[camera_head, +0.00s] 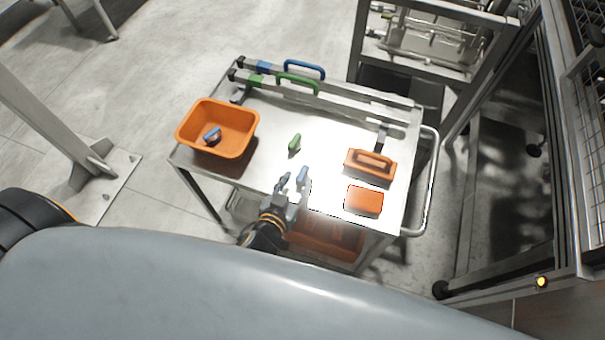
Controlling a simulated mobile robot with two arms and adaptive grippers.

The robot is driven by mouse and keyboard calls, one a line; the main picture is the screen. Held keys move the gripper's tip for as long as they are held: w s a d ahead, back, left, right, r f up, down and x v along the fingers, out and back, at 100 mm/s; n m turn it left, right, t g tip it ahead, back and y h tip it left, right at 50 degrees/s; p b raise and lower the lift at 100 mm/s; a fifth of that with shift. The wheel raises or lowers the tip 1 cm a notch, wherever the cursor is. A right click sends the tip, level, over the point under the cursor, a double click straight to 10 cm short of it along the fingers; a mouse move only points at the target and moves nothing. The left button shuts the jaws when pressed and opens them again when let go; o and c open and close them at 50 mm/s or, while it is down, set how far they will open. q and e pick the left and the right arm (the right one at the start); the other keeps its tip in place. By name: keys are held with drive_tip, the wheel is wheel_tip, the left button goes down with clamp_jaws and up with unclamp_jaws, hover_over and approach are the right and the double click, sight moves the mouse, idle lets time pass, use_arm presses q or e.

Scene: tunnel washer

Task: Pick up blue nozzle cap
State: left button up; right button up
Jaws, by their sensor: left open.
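A small blue cap-like piece (303,175) stands on the metal cart top near its front edge. It is right at the fingers of my left gripper (292,187), which comes in from the front and is open. I cannot tell whether a finger touches the piece, and its lower part is partly hidden by the gripper. Another small blue piece (211,134) lies in the orange bin (245,145) at the left of the cart. My right gripper is not in view.
A green piece (294,143) stands mid-cart (325,146). An orange-brown brush-like block (371,163) and an orange block (363,200) lie at the right. Long tools with a blue handle (304,66) and a green handle (298,79) lie along the back.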

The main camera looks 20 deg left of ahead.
sight(301, 177)
use_arm(q)
drive_tip(key=p+x, duration=0.1)
drive_tip(key=x, duration=0.4)
drive_tip(key=shift+d, duration=0.1)
drive_tip(key=shift+s, duration=0.1)
drive_tip(key=shift+c, duration=0.5)
clamp_jaws()
